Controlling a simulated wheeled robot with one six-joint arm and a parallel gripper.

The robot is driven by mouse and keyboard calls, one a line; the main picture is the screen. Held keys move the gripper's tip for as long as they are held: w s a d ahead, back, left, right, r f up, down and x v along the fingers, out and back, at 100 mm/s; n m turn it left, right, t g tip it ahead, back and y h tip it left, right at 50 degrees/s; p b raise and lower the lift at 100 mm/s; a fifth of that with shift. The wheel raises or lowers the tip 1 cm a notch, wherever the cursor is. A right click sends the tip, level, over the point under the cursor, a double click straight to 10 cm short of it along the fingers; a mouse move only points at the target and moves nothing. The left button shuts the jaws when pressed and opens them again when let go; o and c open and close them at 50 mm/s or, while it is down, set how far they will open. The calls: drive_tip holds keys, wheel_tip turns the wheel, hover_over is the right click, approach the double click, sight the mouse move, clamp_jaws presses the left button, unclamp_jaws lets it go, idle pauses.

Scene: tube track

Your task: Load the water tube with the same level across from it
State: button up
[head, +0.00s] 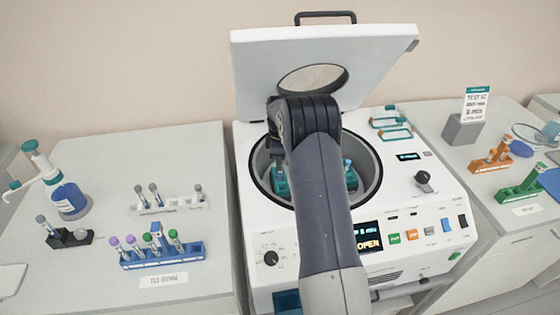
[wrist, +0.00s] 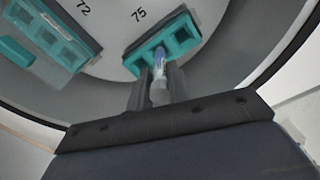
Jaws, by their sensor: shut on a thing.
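The centrifuge (head: 400,190) stands with its lid (head: 250,75) up and its display reading OPEN. In the wrist view my gripper (wrist: 159,88) is shut on a tube (wrist: 159,92) with a pale cap. The tube's lower end is at a teal bucket (wrist: 185,40) by the number 75; how deep it sits cannot be told. Its liquid level is not readable. Another teal bucket (wrist: 45,35) by 72 shows empty holes. In the head view a tube (head: 347,165) shows at the right bucket (head: 351,181).
On the left bench a blue TO SPIN rack (head: 165,258) holds several capped tubes. A clear rack (head: 172,207) and a dark rack (head: 75,239) hold grey-capped tubes. A dispenser bottle (head: 70,200) stands behind. Orange (head: 490,162) and green (head: 520,190) racks stand on the right bench.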

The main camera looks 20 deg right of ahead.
drive_tip(key=shift+f+b, duration=0.9)
drive_tip(key=shift+f, duration=0.55)
drive_tip(key=shift+f, duration=0.2)
drive_tip(key=o, duration=0.8)
wheel_tip(320, 180, up, 11)
drive_tip(key=shift+f+b, duration=0.1)
drive_tip(key=shift+b, duration=0.75)
